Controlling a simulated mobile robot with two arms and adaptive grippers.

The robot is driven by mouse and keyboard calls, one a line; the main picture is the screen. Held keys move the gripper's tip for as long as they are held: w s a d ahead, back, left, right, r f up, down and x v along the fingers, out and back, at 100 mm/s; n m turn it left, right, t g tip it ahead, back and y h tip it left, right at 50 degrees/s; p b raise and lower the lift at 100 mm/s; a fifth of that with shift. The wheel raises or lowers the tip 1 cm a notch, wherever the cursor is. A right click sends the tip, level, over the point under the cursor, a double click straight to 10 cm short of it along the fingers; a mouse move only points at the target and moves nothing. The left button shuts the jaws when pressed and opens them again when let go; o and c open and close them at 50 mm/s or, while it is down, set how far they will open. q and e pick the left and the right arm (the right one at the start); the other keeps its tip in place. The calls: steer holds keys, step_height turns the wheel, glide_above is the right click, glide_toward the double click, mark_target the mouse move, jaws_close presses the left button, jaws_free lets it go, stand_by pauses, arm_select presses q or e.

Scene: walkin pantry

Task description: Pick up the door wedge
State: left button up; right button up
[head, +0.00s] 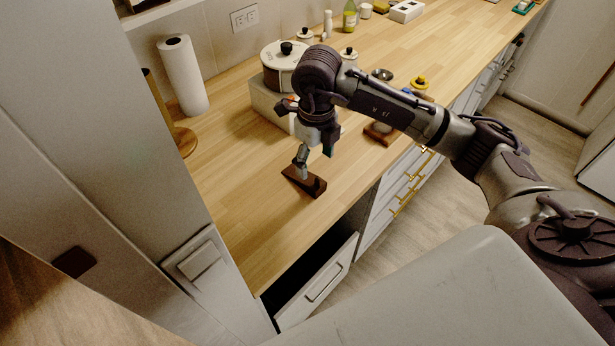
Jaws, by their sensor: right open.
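The door wedge (316,188) is a small dark brown block lying on the wooden countertop, near its front edge above the open drawer. My right gripper (314,163) reaches down over it from above, fingers pointing down. The jaws are open, with one finger at the wedge's upper side and the other a little to the right and higher in the picture. I cannot tell whether the finger touches the wedge. The gripper covers part of the wedge's far side. My left gripper is not in view.
An open drawer (318,283) sticks out below the countertop (245,215). A paper towel roll (183,75) stands at the back left. The counter left of the wedge is clear.

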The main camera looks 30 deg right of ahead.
mark_target(318, 178)
step_height(318, 178, down, 4)
steer(key=shift+w+p, duration=0.1)
steer(key=shift+p, duration=0.2)
steer(key=shift+f, duration=0.2)
steer(key=shift+f+p, duration=0.25)
steer(key=shift+p, duration=0.05)
steer(key=f+p, duration=0.1)
steer(key=f, duration=0.2)
steer(key=shift+d+f+p, duration=0.3)
steer(key=shift+d+p, duration=0.1)
steer(key=shift+f, duration=0.5)
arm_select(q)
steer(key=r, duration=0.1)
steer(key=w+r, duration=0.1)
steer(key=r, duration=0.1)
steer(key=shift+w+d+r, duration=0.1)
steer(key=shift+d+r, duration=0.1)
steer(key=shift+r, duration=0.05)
arm_select(e)
steer(key=c, duration=1.3)
